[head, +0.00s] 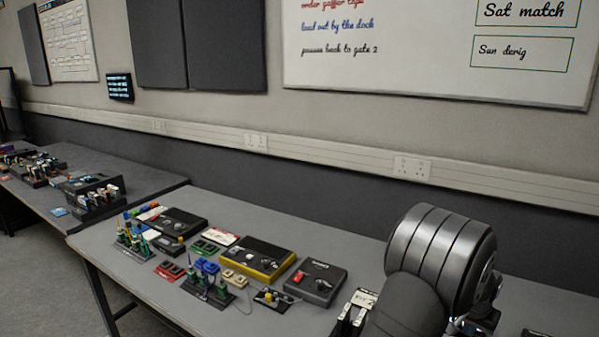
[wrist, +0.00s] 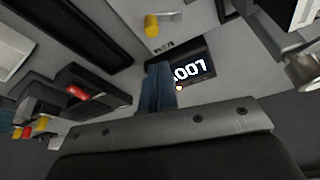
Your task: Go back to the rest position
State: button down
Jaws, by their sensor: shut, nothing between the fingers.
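My gripper (wrist: 158,72) shows in the wrist view as dark bluish fingers close together, standing up from a grey metal bar. The fingers are shut with nothing visible between them. Just behind them is a small dark display (wrist: 192,70) with light digits ending in 007, partly covered by the fingers. In the head view my arm fills the lower right, over the right part of the bench (head: 150,290). The gripper's fingertips cannot be made out there.
A black box with a red button (head: 314,283) stands left of my arm. A yellow-edged black box (head: 252,259), small coloured blocks and a green-plugged rack (head: 208,288) stand farther left. A second table (head: 120,168) is at the back left. A wall with trunking (head: 330,157) runs behind.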

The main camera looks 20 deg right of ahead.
jog(key=w+n, duration=0.1)
jog(key=w+d+n, duration=0.1)
jog(key=shift+d+f+n+t+y, duration=0.1)
jog(key=shift+f+n+t+y, duration=0.1)
jog(key=shift+n+t+y, duration=0.15)
jog(key=shift+v, duration=2.6)
jog(key=shift+f, duration=0.1)
